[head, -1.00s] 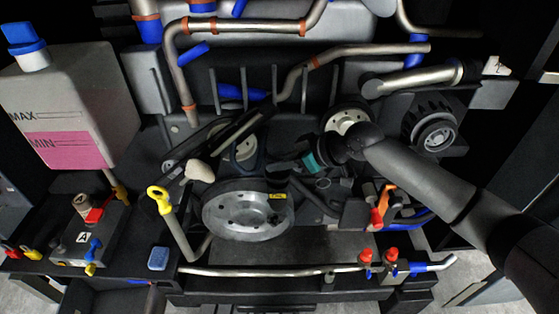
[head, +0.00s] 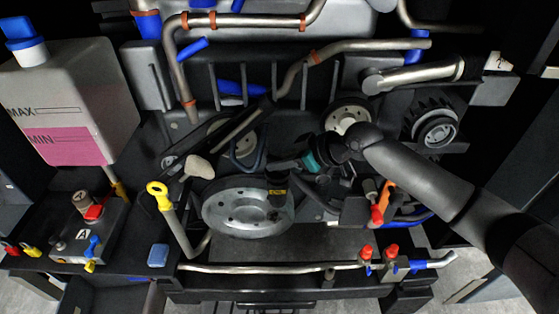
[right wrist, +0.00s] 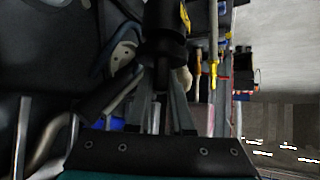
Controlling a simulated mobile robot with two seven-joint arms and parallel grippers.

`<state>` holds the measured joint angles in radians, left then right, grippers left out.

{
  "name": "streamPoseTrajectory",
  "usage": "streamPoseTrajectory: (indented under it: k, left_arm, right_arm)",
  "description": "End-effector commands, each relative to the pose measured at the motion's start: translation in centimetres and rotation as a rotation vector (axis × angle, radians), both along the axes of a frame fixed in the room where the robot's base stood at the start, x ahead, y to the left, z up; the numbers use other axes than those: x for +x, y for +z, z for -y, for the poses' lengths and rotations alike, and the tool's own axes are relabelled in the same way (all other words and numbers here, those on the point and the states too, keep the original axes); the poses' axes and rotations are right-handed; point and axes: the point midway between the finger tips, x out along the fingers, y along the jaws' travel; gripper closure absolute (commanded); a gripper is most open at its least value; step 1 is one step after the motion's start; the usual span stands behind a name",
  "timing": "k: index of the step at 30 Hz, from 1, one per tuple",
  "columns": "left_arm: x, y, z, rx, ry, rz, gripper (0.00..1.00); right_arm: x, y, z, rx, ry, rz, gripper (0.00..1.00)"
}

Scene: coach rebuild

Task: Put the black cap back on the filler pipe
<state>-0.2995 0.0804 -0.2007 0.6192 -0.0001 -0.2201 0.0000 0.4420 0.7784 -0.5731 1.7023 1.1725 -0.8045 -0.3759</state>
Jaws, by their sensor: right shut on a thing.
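The black cap (right wrist: 165,50) is in my right gripper (right wrist: 162,100), whose fingers are shut on its narrow stem in the right wrist view. A dark cylindrical body with a yellow label shows just beyond it and appears to be the filler pipe (right wrist: 168,14). In the head view the dark labelled pipe (head: 279,206) stands in front of the large grey pulley's right side. My right gripper (head: 283,165) is just above and behind it, with a teal part at its wrist. Cap and pipe line up closely, but I cannot tell whether they touch. My left gripper is not in view.
The grey pulley (head: 235,212) lies just left of the pipe. A yellow-handled dipstick (head: 157,189) and a pale knob (head: 199,167) stand further left. Metal pipes cross behind, and a front rail (head: 265,268) carries red-capped valves (head: 392,250). The space around my gripper is tight.

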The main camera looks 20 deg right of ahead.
Motion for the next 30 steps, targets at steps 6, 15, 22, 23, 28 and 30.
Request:
streamPoseTrajectory:
  k: [6,15,22,23,28,30]
  left_arm:
    - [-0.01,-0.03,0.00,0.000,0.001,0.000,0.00]
    - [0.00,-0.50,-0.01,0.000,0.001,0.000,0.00]
    - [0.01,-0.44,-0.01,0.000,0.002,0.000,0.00]
    - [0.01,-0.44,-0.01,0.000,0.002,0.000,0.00]
    - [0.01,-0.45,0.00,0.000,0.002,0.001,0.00]
    - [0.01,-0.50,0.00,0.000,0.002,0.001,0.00]
  right_arm:
    - [0.01,-0.02,0.00,0.001,0.000,0.001,1.00]
    - [0.00,-0.92,-0.03,0.000,0.001,0.000,1.00]
    - [0.01,-0.85,-0.02,0.000,0.001,0.001,1.00]
    - [0.01,-0.85,-0.01,0.000,0.001,0.001,1.00]
    - [0.02,-0.86,0.00,0.001,0.000,0.001,1.00]
    - [0.02,-0.92,0.00,0.001,0.000,0.001,1.00]
